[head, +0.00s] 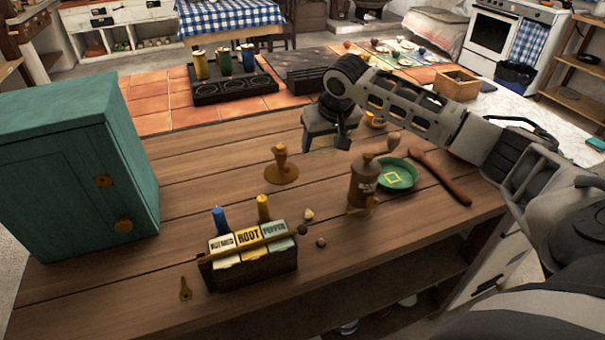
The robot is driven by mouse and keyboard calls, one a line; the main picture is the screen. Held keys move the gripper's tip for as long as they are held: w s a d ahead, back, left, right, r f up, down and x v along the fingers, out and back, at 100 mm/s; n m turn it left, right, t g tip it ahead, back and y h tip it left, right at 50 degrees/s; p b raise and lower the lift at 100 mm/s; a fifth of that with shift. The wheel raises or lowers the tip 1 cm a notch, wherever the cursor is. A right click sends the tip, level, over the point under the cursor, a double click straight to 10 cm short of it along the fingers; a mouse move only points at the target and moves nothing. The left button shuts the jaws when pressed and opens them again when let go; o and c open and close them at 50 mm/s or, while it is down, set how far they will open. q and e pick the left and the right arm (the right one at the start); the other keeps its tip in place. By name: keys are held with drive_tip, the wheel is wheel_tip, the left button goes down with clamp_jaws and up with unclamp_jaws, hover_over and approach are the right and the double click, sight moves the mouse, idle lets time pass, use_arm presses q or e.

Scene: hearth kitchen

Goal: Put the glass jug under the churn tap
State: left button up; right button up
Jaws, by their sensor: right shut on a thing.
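My right gripper (342,141) points down over the far part of the table, behind and left of the churn. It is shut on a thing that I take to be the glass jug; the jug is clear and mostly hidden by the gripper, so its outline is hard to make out. The gripper is apart from the tap. My left gripper is not in view.
A green dish (399,174) and a wooden rolling pin (440,177) lie right of the churn. A wooden stamp (281,168), a labelled box (249,268) and a teal cabinet (70,165) stand to the left. Small round items lie between the box and churn. The table's front right is clear.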

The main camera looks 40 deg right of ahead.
sight(318, 177)
wheel_tip(318, 177, down, 8)
drive_tip(key=shift+f, duration=0.1)
drive_tip(key=shift+f, duration=0.15)
idle(0.4)
drive_tip(key=o, duration=1.1)
drive_tip(key=shift+c, duration=0.2)
